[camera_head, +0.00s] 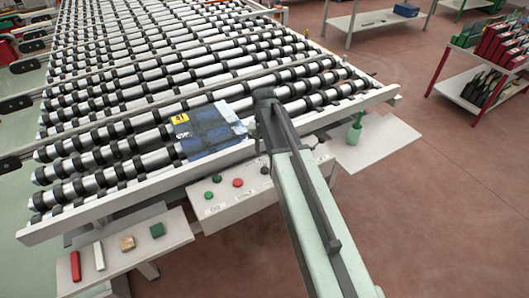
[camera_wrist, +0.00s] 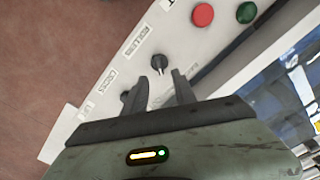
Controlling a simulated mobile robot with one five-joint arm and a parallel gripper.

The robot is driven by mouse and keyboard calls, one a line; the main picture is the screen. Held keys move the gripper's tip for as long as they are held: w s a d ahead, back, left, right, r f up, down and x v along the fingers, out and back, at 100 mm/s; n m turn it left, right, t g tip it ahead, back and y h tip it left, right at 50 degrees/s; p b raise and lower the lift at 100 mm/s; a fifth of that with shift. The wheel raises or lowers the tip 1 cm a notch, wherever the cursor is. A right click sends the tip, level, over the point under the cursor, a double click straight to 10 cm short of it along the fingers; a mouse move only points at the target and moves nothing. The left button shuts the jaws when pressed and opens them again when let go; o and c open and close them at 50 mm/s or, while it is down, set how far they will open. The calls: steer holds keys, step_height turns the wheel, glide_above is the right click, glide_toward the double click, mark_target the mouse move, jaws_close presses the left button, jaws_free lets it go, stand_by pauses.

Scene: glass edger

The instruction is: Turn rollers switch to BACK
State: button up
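The rollers switch (camera_wrist: 158,62) is a small black knob on the white control panel (camera_wrist: 185,50), beside a label that appears to read ROLLERS (camera_wrist: 130,41). My gripper (camera_wrist: 160,88) is open in the wrist view. Its two dark fingers point at the panel, with the knob just beyond and between their tips. They look apart from the knob, though the exact gap is unclear. Which position the knob points to cannot be read. In the head view, my arm rises over the panel (camera_head: 222,200), and my gripper is not clearly visible.
A red button (camera_wrist: 203,15) and a green button (camera_wrist: 246,12) sit near the switch. Another dark knob (camera_wrist: 124,97) is partly hidden by my left finger. The roller conveyor (camera_head: 150,90) lies behind the panel, with a blue sheet (camera_head: 208,128) on it. A side shelf (camera_head: 375,142) is right.

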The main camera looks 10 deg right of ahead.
mark_target(265, 166)
step_height(265, 166, down, 8)
steer(key=b, duration=0.8)
steer(key=shift+f, duration=0.1)
